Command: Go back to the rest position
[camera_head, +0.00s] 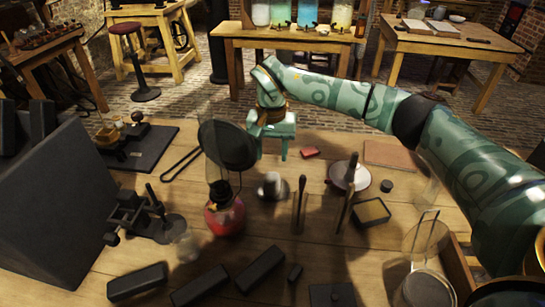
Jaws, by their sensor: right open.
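My right arm reaches in from the right, and its green gripper (269,148) hangs open over the middle of the table (330,265). No object shows between its fingers. The gripper is just right of a dark round disc (228,145), which partly overlaps it in the picture. My left gripper is not in view. What holds the disc up is unclear.
A large dark block (55,205) fills the left side. A small red block (309,153), a white dish (349,177), a dark-topped box (371,212) and a glass beaker (425,240) stand to the right. Several dark bars (260,269) lie in front.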

